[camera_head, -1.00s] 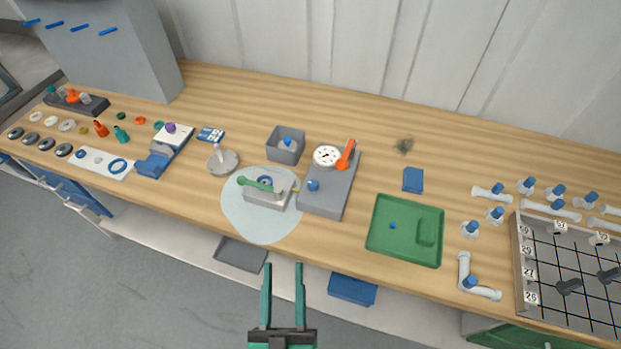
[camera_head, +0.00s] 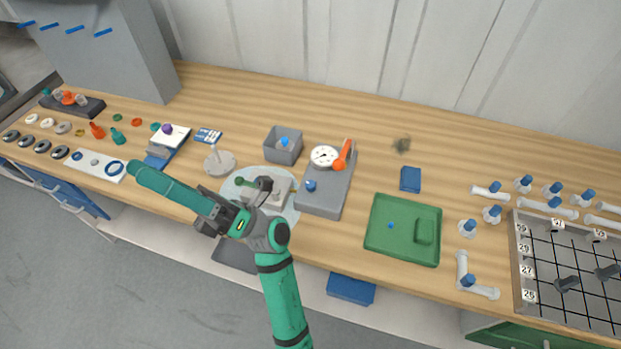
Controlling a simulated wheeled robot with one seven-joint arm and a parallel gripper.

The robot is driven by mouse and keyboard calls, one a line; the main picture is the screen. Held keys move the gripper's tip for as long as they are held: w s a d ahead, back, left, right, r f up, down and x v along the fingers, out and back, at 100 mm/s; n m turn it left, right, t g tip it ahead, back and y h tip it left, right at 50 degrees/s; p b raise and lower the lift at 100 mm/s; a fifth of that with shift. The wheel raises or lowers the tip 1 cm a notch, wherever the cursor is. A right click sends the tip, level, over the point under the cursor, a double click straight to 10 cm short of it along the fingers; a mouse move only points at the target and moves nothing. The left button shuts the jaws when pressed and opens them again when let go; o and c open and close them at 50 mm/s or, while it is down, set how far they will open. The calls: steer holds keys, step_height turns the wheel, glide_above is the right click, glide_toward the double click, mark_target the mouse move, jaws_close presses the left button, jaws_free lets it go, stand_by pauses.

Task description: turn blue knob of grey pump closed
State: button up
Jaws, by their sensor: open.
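The grey pump (camera_head: 326,199) is a long grey block on the bench, right of the bench's centre. Its blue knob (camera_head: 310,186) sits at the block's left side, uncovered; its exact turn angle is too small to read. The pump also carries a white dial (camera_head: 324,156) and an orange lever (camera_head: 342,157). My gripper (camera_head: 140,170) is open, apart from the knob and well left of it, pointing up and left. It is seen nearly side-on, so its fingers are hard to separate. My wrist is in front of the round mat.
A grey block with a green handle (camera_head: 255,184) stands on a pale round mat (camera_head: 293,216), left of the pump. A grey box (camera_head: 284,157) is behind. A green tray (camera_head: 374,241) and blue block (camera_head: 410,179) lie right. Bench behind the pump is mostly clear.

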steer(key=a+n+g+h, duration=0.4)
steer(key=n+g+h, duration=0.2)
steer(key=n, duration=0.2)
steer(key=n+t+h, duration=0.4)
steer(key=t+h, duration=0.5)
steer(key=h, duration=1.4)
glide_above(311, 183)
step_height(311, 183, down, 16)
step_height(311, 183, down, 10)
steer(key=shift+f, duration=0.15)
